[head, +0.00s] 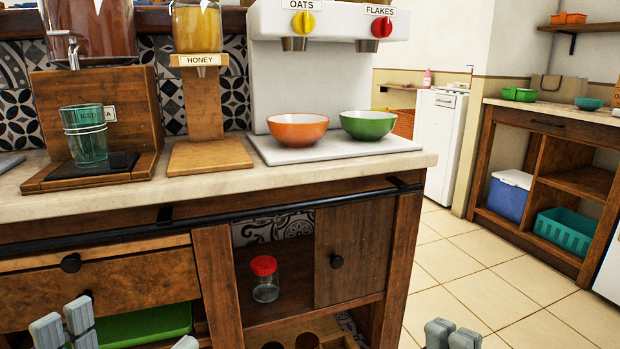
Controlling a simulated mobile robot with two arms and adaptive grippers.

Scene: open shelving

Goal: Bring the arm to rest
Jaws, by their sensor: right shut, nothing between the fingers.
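My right gripper (452,334) shows at the bottom edge, right of the middle. Its grey fingertips are close together, shut and empty, in front of the tiled floor. Grey finger parts of my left gripper (64,326) show at the bottom left, in front of the wooden cabinet.
The counter (340,170) holds an orange bowl (297,130), a green bowl (368,124), stacked glasses (86,140) and dispensers. A red-lidded jar (265,282) stands on the cabinet shelf. A green bin (145,326) sits low left. Floor (500,262) is clear on the right.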

